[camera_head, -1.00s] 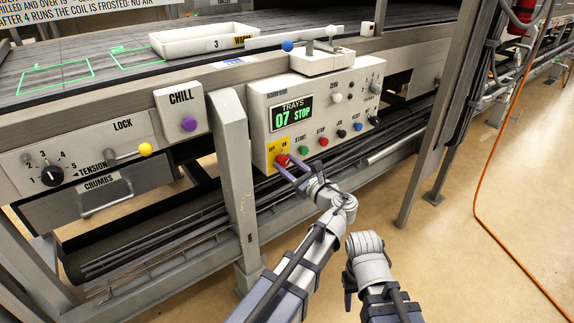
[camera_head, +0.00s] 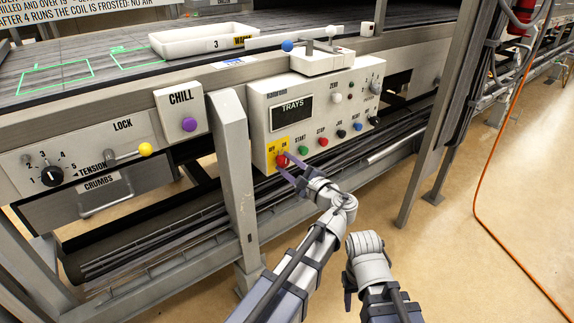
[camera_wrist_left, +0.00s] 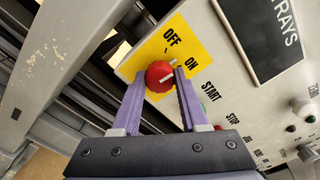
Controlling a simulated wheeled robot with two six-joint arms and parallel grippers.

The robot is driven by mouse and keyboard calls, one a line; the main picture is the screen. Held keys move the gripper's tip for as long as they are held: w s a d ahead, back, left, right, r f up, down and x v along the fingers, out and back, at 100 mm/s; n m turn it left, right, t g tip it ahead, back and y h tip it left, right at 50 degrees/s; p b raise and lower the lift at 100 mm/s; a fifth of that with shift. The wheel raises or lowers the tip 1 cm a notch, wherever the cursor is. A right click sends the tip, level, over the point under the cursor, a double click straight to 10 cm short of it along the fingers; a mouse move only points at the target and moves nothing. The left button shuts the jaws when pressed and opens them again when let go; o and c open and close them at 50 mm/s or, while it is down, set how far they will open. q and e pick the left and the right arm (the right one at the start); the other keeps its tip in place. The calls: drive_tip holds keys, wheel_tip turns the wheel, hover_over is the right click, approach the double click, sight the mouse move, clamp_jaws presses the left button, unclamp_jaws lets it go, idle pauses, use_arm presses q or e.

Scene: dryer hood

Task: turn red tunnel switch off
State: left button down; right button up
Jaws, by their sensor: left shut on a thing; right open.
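The red switch (camera_head: 282,160) sits on a yellow plate marked OFF and ON at the lower left of the control box. In the left wrist view the red knob (camera_wrist_left: 159,77) has a white pointer line slanting toward the upper right. My left gripper (camera_head: 285,166) is shut on the red knob, with its purple fingers (camera_wrist_left: 160,90) on either side of it. The display (camera_head: 292,112) on the box shows only TRAYS above a dark, blank screen. My right gripper (camera_head: 348,289) is low, in front of the machine, away from the box, and mostly hidden behind its own arm.
Green (camera_head: 303,151), red, black and blue buttons stand in a row right of the switch. A purple CHILL knob (camera_head: 189,124) and a yellow LOCK lever (camera_head: 145,149) are to the left. A frame post (camera_head: 232,180) stands just left of the box. The floor at right is clear except an orange hose.

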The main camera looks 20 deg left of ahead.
use_arm(q)
drive_tip(key=n, duration=0.5)
drive_tip(key=shift+n, duration=2.6)
drive_tip(key=shift+c, duration=2.2)
unclamp_jaws()
drive_tip(key=shift+s, duration=0.1)
use_arm(e)
drive_tip(key=shift+d, duration=0.1)
